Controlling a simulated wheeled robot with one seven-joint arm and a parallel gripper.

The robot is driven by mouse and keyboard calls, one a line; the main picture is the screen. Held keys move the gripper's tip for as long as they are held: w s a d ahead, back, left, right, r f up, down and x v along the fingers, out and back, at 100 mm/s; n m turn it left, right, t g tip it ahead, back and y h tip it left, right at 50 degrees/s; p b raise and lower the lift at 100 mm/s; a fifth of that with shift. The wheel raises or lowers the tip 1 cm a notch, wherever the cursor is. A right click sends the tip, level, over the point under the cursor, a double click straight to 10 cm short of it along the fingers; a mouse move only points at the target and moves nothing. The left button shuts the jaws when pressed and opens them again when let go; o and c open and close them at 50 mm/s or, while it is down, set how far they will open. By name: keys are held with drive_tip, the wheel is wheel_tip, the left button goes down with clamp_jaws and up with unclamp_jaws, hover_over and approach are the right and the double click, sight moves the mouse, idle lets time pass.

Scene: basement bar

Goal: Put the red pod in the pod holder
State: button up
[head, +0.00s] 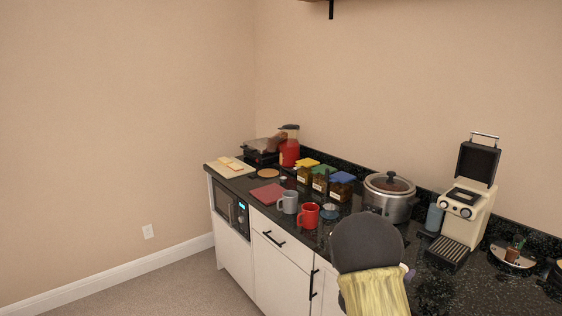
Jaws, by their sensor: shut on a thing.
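The cream and black coffee machine (463,212) stands on the dark counter at the right, with its black lid (478,163) raised. A dark opening (466,196) shows under the lid; I cannot make out the pod holder in detail. I cannot pick out the red pod. A dark round part of my arm (367,243) and a yellowish part below it cover the front of the counter, left of the machine. My gripper's fingers are hidden, so I do not see what is between them.
A grey mug (288,202) and a red mug (308,216) stand left of my arm. A steel cooker (389,202) stands behind it, with lidded jars (341,187) further left. A blue-grey cup (434,218) is beside the machine. A small dish (513,256) lies right of it.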

drive_tip(key=shift+s+a+f, duration=0.15)
drive_tip(key=shift+s, duration=0.05)
drive_tip(key=shift+w+a+f+n+t+y+p, duration=0.25)
drive_tip(key=shift+w+a+f+n+t+y, duration=0.1)
drive_tip(key=shift+f, duration=0.2)
drive_tip(key=shift+w+a+f+n+t+y+p, duration=0.25)
drive_tip(key=shift+a+f, duration=0.05)
drive_tip(key=shift+f, duration=0.2)
drive_tip(key=a+f+n+t+y+p, duration=0.2)
drive_tip(key=a+f+n+t+y, duration=0.1)
drive_tip(key=a+f, duration=0.3)
drive_tip(key=shift+w+a+f+n+y+p, duration=0.15)
drive_tip(key=shift+a+f+n+y+p, duration=0.15)
drive_tip(key=shift+f+n+y, duration=0.45)
drive_tip(key=s+a+f+n+y, duration=0.1)
drive_tip(key=a+f+y, duration=0.1)
drive_tip(key=a+f, duration=0.1)
drive_tip(key=s+a+f+n+t+y+p, duration=0.1)
drive_tip(key=s+a+f+n+y, duration=0.1)
drive_tip(key=a, duration=0.1)
drive_tip(key=s+a+f+n+t+y+p, duration=0.1)
drive_tip(key=s+a+f+y, duration=0.1)
drive_tip(key=a+f+y, duration=0.1)
drive_tip(key=shift+f+n, duration=0.25)
drive_tip(key=shift+f, duration=0.05)
drive_tip(key=shift+s+a+f, duration=0.15)
drive_tip(key=shift+a+f, duration=0.05)
drive_tip(key=shift+f, duration=0.05)
